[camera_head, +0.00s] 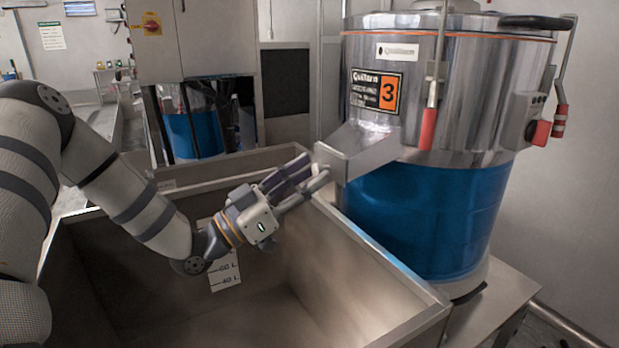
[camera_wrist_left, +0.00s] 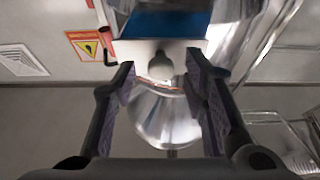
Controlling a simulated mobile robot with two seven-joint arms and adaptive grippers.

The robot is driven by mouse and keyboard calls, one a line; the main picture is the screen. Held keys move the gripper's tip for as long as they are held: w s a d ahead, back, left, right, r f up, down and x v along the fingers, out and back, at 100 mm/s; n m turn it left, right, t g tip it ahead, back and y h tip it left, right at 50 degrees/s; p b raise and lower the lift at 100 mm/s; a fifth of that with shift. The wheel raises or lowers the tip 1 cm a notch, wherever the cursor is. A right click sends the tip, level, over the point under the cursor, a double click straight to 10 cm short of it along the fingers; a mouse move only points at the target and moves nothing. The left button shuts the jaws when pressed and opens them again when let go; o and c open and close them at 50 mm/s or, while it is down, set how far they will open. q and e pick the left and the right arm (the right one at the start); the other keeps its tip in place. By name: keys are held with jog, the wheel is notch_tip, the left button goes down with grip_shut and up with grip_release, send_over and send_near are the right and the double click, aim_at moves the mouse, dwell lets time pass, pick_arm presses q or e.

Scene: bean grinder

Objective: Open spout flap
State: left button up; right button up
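The grinder (camera_head: 455,95) is a large steel drum with a blue lower body and an orange "3" label. Its box-shaped metal spout (camera_head: 370,152) sticks out to the left, with the flap (camera_head: 330,161) at its outer end. My left gripper (camera_head: 311,168) is at the flap, above the steel bin. In the left wrist view, my left gripper (camera_wrist_left: 160,78) is open, with a finger on either side of a grey rounded knob (camera_wrist_left: 161,66) on a pale metal plate. I cannot tell whether the fingers touch the knob. My right gripper is in neither view.
A deep steel bin (camera_head: 395,275) with litre marks inside lies below the spout. The grinder stands on a metal table (camera_head: 490,305). Red-handled clamps (camera_head: 428,130) hang on the drum. A grey cabinet (camera_head: 195,40) stands behind.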

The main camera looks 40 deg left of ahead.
pick_arm(q)
grip_shut()
jog(key=shift+r, duration=0.1)
